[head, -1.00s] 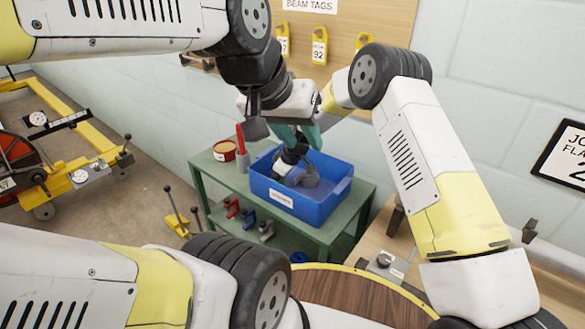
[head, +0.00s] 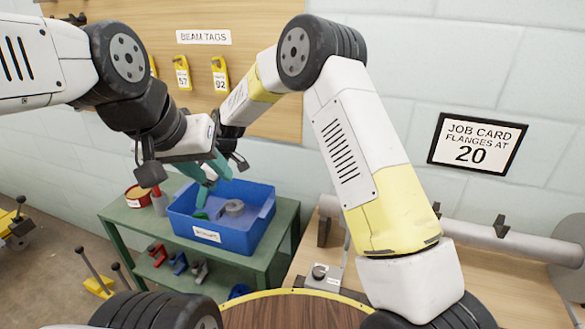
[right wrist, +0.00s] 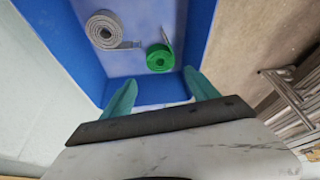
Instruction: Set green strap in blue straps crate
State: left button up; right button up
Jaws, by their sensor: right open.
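The blue crate (head: 242,241) stands on a green bench. The green strap (head: 200,214), a small roll, lies inside it on the floor. It also shows in the right wrist view (right wrist: 160,58), with its loose end pointing away, near the crate's near wall. My right gripper (right wrist: 160,80) is open and empty above the crate, its teal fingers apart and clear of the green roll. In the head view, my right gripper (head: 203,190) is just above the crate. My left gripper (head: 218,164) is higher, close to it; overlapping parts hide its jaws.
A grey strap roll (head: 234,207) lies in the crate beside the green one, also in the right wrist view (right wrist: 104,30). A red tin (head: 137,195) and a grey cup (head: 160,203) stand left of the crate. Coloured parts (head: 178,262) sit on the green bench's (head: 118,222) lower shelf.

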jog(key=s+d+r+m+t, duration=0.2)
jog(key=s+d+r+m, duration=0.1)
jog(key=d+r, duration=0.75)
jog(key=s+d+r+m+t, duration=0.15)
jog(key=d+r+m, duration=0.25)
jog(key=d+r, duration=0.7)
jog(key=s+d+r+m+t+h, duration=0.2)
jog(key=s+d+m, duration=0.6)
jog(key=s+d, duration=1)
jog(key=s, duration=0.2)
jog(key=shift+s+r+m, duration=0.15)
jog(key=shift+s+m, duration=0.15)
jog(key=shift+m, duration=0.1)
